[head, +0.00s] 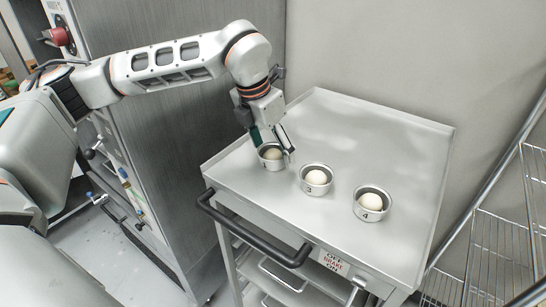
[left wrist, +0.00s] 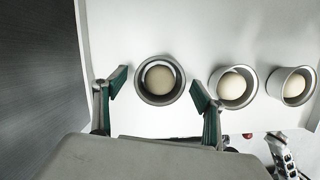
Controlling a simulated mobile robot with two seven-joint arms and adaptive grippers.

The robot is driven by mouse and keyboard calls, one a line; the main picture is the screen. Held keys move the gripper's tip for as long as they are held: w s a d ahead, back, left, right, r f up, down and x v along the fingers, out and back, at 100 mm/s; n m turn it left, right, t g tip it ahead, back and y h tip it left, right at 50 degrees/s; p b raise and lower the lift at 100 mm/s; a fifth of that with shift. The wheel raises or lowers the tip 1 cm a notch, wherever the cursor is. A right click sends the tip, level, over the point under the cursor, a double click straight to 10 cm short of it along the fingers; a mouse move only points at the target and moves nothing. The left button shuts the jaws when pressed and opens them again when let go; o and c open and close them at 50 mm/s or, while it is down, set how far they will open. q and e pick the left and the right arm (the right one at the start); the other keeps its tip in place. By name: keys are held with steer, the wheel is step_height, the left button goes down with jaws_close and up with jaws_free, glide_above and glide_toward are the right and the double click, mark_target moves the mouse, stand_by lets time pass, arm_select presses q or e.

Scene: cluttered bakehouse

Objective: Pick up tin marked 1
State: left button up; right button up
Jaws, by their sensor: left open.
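Three round metal tins, each with a pale dough ball, stand in a row on the steel cart top. The leftmost tin (head: 271,163) is at my left gripper (head: 273,146); its mark is not legible to me. The middle tin (head: 315,187) is marked 3 and the right tin (head: 371,213) is marked 4. My left gripper is open, with its fingers at either side of the leftmost tin in the head view. In the left wrist view that tin (left wrist: 160,98) shows beyond and between the green-padded fingertips. My right gripper is not in view.
The cart top (head: 400,150) has a low raised rim and is bare behind the tins. A black handle (head: 250,232) runs along its front. A tall steel cabinet (head: 180,130) stands left, a wire rack (head: 500,235) right, and a wall behind.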

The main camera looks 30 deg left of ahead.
arm_select(q)
steer(key=shift+w+f, duration=0.15)
steer(key=shift+f, duration=0.4)
steer(key=c, duration=1.2)
steer(key=shift+o, duration=0.2)
steer(key=shift+r, duration=0.2)
